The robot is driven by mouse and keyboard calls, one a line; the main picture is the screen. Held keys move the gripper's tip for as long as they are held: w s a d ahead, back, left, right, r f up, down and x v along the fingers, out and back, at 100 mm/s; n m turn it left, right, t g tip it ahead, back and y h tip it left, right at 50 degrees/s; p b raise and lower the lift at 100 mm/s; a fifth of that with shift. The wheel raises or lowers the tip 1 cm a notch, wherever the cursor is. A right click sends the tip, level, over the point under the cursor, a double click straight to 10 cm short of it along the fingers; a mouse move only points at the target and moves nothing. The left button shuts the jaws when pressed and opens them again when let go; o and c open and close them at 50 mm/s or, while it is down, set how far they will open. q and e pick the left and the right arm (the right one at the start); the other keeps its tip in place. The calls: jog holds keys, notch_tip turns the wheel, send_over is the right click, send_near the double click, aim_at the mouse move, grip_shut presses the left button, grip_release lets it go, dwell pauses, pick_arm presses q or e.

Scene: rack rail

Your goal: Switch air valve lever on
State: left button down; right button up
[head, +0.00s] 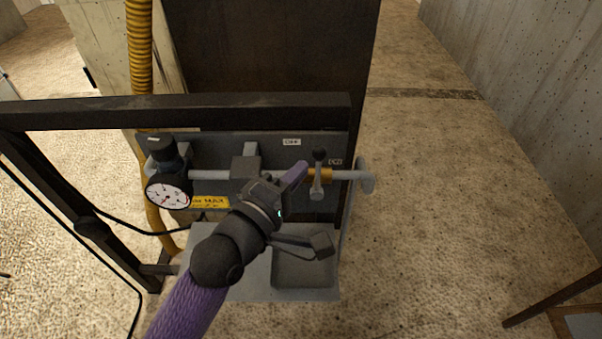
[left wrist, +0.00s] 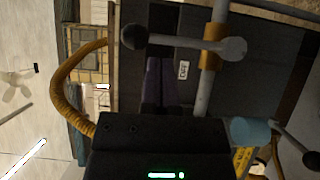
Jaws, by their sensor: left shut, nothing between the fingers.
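The air valve lever (head: 317,179) is a grey handle with a black ball knob, mounted at an orange valve body (head: 325,175) on a grey pipe. In the head view its knob is uppermost, just right of the OFF label (head: 291,142). In the left wrist view the lever (left wrist: 190,42) runs across the top, knob at left. My left gripper (head: 301,168) has purple fingers, shut and empty, close to the left of the lever; I cannot tell if they touch. Its fingers also show in the left wrist view (left wrist: 160,78). The right gripper is out of view.
A round pressure gauge (head: 168,191) and a yellow label (head: 210,202) sit left on the panel. A dark frame bar (head: 230,109) crosses above it. A grey tray (head: 305,294) lies below. A yellow hose (head: 140,50) runs at left.

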pick_arm(q)
jog(key=shift+w+d, duration=0.1)
jog(key=shift+d, duration=0.25)
